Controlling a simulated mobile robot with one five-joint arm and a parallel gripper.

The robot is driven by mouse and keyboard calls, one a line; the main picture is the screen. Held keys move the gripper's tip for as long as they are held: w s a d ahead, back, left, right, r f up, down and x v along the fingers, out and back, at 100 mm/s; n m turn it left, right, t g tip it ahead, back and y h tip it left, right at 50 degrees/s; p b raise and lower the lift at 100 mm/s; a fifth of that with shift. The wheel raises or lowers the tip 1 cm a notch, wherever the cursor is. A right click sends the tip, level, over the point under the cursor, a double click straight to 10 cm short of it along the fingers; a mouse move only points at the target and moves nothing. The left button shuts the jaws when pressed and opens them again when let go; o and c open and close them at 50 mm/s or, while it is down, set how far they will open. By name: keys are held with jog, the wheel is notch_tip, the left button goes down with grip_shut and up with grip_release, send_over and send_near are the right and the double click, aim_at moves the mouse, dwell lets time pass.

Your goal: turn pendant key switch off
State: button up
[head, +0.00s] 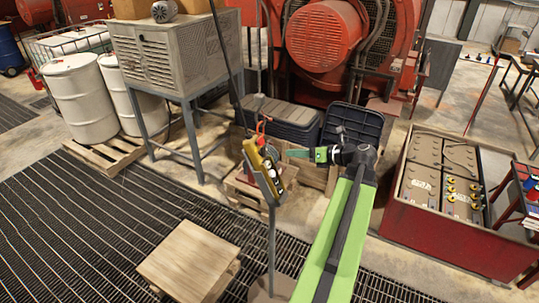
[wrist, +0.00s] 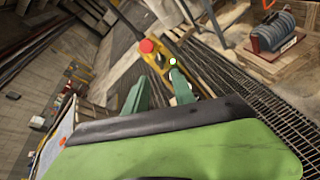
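The yellow pendant (head: 263,170) hangs from a dark cable, tilted, beside a grey post in the head view. Its face carries several small buttons, too small there to tell apart. In the wrist view the pendant (wrist: 178,66) lies just beyond my fingertips, with a red round button (wrist: 148,46) and a small white round spot (wrist: 172,61). I cannot tell which part is the key switch or how it is turned. My gripper (head: 289,153) is just right of the pendant. In the wrist view my gripper (wrist: 158,77) has its green fingers apart, with nothing clearly held; contact is unclear.
A wooden crate (head: 190,262) stands on the floor grating in front. Dark bins (head: 352,133) and a pallet are behind my gripper. A red battery box (head: 455,235) is at right, white drums (head: 80,98) at left. Open grating lies left of the post.

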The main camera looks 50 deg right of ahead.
aim_at(264, 152)
jog(key=b+x, duration=0.3)
jog(key=x, duration=0.9)
jog(key=shift+c, duration=0.4)
grip_shut()
